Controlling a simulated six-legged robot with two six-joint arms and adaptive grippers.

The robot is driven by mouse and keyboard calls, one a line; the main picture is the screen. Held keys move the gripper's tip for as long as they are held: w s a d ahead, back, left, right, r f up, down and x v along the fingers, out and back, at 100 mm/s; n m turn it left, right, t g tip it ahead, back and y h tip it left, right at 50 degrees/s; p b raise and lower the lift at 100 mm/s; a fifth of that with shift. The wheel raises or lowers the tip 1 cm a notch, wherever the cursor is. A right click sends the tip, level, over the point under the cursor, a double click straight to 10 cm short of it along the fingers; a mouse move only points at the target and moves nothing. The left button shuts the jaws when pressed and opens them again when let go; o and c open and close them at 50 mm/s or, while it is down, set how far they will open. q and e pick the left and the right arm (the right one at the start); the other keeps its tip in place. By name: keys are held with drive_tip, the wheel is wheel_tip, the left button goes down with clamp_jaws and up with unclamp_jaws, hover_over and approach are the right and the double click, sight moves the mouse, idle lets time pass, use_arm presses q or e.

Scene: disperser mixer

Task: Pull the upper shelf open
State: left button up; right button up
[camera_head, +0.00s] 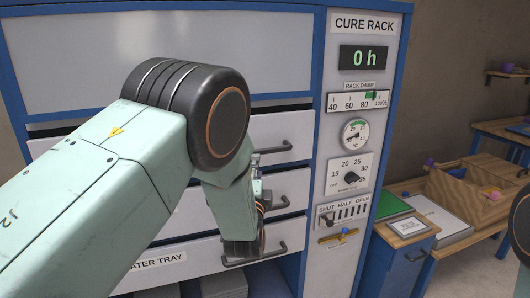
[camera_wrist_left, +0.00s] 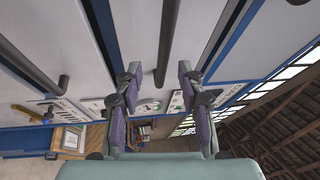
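The cure rack is a blue-framed cabinet with pale drawer fronts. The upper shelf (camera_head: 288,128) has a dark bar handle (camera_head: 285,149), and its front looks flush with the rack. My left arm covers much of the drawer fronts in the head view, and little of its gripper shows there. In the left wrist view my left gripper (camera_wrist_left: 158,76) is open, with its two fingers apart. A dark bar handle (camera_wrist_left: 168,38), which looks like the upper shelf's, runs between the fingertips; contact cannot be told. My right gripper is out of view.
A middle drawer handle (camera_head: 280,204) and a lower one on the water tray (camera_head: 200,256) sit below. The control panel (camera_head: 350,150) with knob, gauge and lever stands just right of the drawers. Further right are a blue cabinet (camera_head: 400,255) and a wooden bench (camera_head: 465,195).

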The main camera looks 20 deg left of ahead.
sight(257, 152)
use_arm(q)
drive_tip(key=shift+m, duration=0.7)
drive_tip(key=x, duration=0.4)
drive_tip(key=a+x, duration=0.1)
drive_tip(key=x, duration=0.1)
drive_tip(key=shift+w+r, duration=0.15)
drive_tip(key=shift+r, duration=0.1)
drive_tip(key=shift+w+d+r, duration=0.3)
drive_tip(key=shift+w, duration=0.05)
drive_tip(key=shift+w+a+f, duration=0.2)
drive_tip(key=shift+w+a, duration=0.05)
drive_tip(key=shift+a, duration=0.05)
drive_tip(key=shift+s+d+r, duration=0.15)
drive_tip(key=shift+s+d, duration=0.05)
drive_tip(key=shift+d, duration=0.05)
drive_tip(key=c, duration=0.6)
drive_tip(key=shift+a, duration=0.15)
clamp_jaws()
drive_tip(key=shift+w, duration=0.1)
